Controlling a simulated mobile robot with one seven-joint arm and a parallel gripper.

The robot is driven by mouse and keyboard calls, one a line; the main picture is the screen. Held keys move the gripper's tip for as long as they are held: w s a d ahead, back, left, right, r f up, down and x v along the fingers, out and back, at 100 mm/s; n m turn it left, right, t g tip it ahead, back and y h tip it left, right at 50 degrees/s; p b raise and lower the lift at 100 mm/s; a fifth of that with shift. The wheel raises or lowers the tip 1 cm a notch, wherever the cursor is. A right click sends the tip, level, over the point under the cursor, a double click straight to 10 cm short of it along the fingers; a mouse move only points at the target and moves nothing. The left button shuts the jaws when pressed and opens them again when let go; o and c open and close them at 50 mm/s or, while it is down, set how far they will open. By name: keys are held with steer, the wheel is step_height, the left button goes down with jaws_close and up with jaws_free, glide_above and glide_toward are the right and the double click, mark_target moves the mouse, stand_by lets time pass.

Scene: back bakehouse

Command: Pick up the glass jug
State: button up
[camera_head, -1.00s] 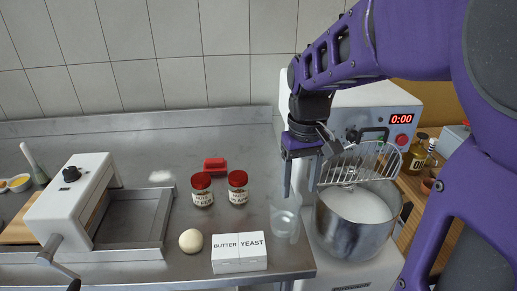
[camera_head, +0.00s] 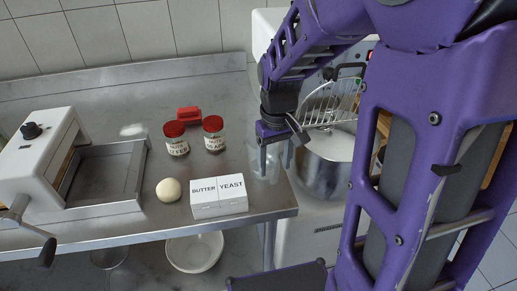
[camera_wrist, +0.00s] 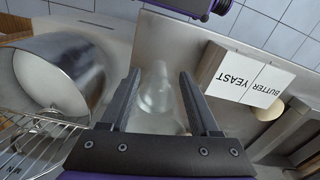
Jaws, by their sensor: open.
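The glass jug (camera_head: 264,163) is clear and hard to see. It stands on the steel table near its right end, to the right of the spice jars and behind the box marked yeast. In the wrist view the jug (camera_wrist: 158,92) shows between and beyond the two fingers. My gripper (camera_head: 274,160) is open and points down over the jug, partly covering it in the head view. In the wrist view the gripper (camera_wrist: 158,88) has its fingers apart with nothing held. I cannot tell whether the fingers reach down beside the jug.
White butter and yeast boxes (camera_head: 219,197) and a dough ball (camera_head: 169,190) lie near the front edge. Two red-lidded jars (camera_head: 177,139) stand left of the jug. A mixer bowl (camera_head: 327,165) with a wire guard (camera_head: 331,103) stands close on the right.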

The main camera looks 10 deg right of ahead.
step_height(320, 180, down, 4)
steer(key=shift+r+b, duration=0.25)
steer(key=shift+b, duration=0.8)
jaws_close()
steer(key=shift+r, duration=0.1)
stand_by(0.4)
